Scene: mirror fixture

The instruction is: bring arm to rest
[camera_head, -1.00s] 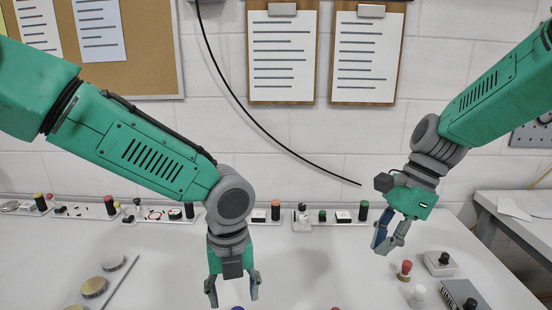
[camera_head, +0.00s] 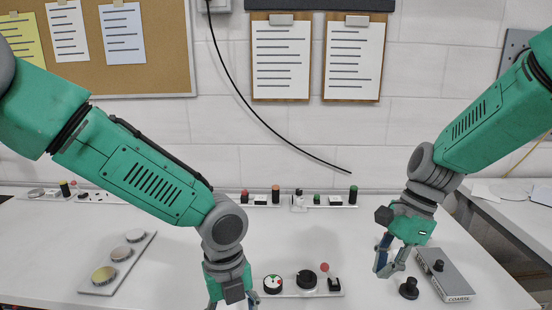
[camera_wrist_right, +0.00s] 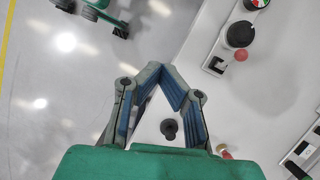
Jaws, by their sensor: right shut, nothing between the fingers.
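My right gripper (camera_head: 381,274) hangs above the white table (camera_head: 190,270) at the right, pointing down, with its green housing and blue-grey fingers. In the right wrist view its fingers (camera_wrist_right: 167,70) converge to a point, shut and empty. A black knob (camera_head: 409,289) stands on the table close beside it; the knob also shows in the wrist view (camera_wrist_right: 169,128) between the finger bases. My left gripper (camera_head: 232,302) points down at the bottom edge of the head view. Its fingertips are cut off, so how far it is open is hidden.
A grey box (camera_head: 444,277) lies right of my right gripper. A strip with dials and a red-topped part (camera_head: 324,267) lies between the grippers. A tray with round discs (camera_head: 120,254) is at the left. Small fixtures (camera_head: 325,200) line the back. The table's centre is mostly clear.

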